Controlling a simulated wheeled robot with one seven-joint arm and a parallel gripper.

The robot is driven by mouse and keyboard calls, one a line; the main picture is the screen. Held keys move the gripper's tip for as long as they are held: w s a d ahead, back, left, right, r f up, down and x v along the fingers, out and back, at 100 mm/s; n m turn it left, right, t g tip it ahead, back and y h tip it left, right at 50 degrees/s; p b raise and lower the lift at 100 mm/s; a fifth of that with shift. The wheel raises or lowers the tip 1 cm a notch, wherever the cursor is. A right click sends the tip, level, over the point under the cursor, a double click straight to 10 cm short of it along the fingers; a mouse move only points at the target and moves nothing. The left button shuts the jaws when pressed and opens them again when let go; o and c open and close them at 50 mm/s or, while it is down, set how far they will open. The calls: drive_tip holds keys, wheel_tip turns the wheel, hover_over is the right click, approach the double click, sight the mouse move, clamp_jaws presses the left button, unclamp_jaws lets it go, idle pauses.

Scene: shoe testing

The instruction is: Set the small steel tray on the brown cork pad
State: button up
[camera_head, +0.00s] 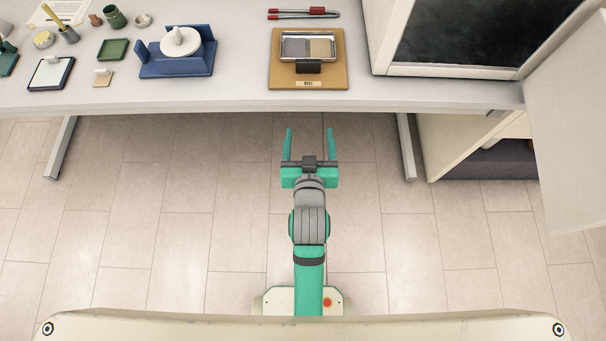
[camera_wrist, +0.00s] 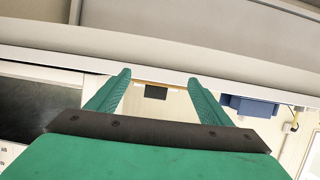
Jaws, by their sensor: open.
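The small steel tray (camera_head: 283,47) lies on the brown cork pad (camera_head: 277,75) at the table's front edge in the head view. The tray holds a grey patch and a tan patch side by side. A black block-like handle (camera_head: 309,67) is at its near side; a dark block, likely this handle, shows in the wrist view (camera_wrist: 155,92). A small label with unclear lettering is at the pad's front. My gripper (camera_head: 309,130) is open and empty, over the floor in front of the table, apart from tray and pad. Its fingers also show in the wrist view (camera_wrist: 158,76).
Red-handled tongs (camera_head: 303,13) lie behind the pad. A blue stand (camera_head: 177,58) with a white round piece is to the left, with several small items beyond it. A cabinet with a dark window (camera_head: 460,35) stands to the right. Bare table (camera_head: 240,55) separates the stand and pad.

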drive_tip(key=s+f, duration=0.1)
drive_tip(key=s, duration=1.2)
drive_tip(key=s+a+f+t, duration=0.1)
drive_tip(key=s, duration=1.2)
drive_tip(key=shift+s+a+f, duration=0.25)
drive_tip(key=shift+s+f, duration=0.1)
drive_tip(key=shift+f, duration=0.05)
